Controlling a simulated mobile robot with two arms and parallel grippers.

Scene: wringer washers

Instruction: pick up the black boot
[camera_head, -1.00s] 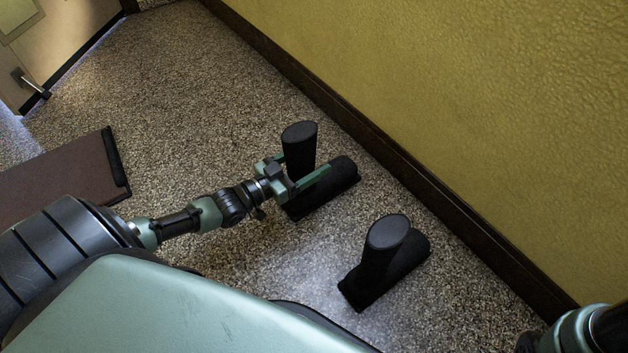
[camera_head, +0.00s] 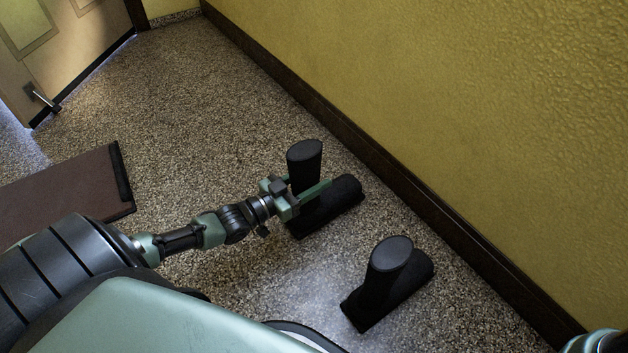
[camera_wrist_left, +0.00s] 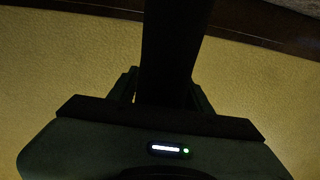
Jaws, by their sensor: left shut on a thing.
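Two black boots stand upright on the speckled floor in the head view. The farther black boot (camera_head: 304,160) has its shaft between the fingers of my left gripper (camera_head: 308,190), which is shut on it. Its foot points right toward the wall. I cannot tell whether its sole is off the floor. The nearer black boot (camera_head: 384,278) stands apart from the gripper, lower right. In the left wrist view the dark boot shaft (camera_wrist_left: 170,50) runs up between the two fingers; the rest of the boot is hidden or too dark to see.
A yellow wall with a dark baseboard (camera_head: 400,193) runs along the right. A brown mat (camera_head: 70,185) lies at the left, and a door (camera_head: 60,60) with a handle is at the upper left. The floor beyond the boots is clear. Part of my right arm (camera_head: 598,342) shows at the lower right edge.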

